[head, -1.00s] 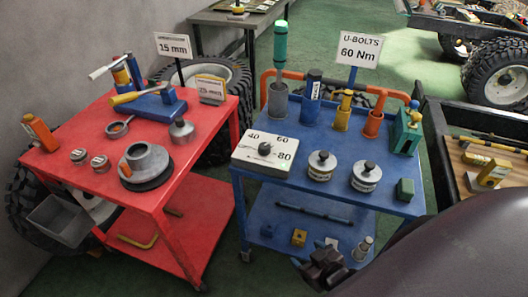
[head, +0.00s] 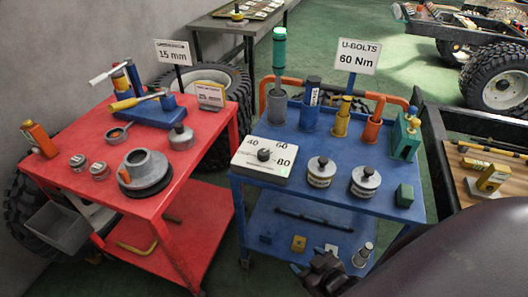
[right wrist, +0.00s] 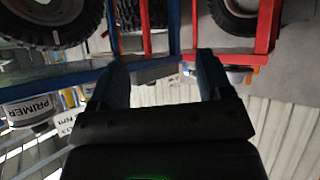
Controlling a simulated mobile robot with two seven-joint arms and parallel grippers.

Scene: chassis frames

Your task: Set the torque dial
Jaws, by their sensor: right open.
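The torque dial is a white box (head: 264,160) on the left front of the blue cart's top, marked 40, 60 and 80. Its dark round knob (head: 264,155) sits in the middle; I cannot tell clearly where it points. A sign (head: 358,56) behind it reads "U-BOLTS 60 Nm". My right gripper (head: 318,270) is low in front of the blue cart, below its top and right of the dial, apart from it. In the right wrist view its fingers (right wrist: 160,78) are spread with nothing between them. My left gripper is not in view.
The blue cart's top (head: 300,198) also holds two round tins (head: 321,172) (head: 365,181), a green block (head: 404,195) and several upright tools behind. A red cart (head: 95,200) with tools stands left. A trailer bed is at right. Space above the dial is clear.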

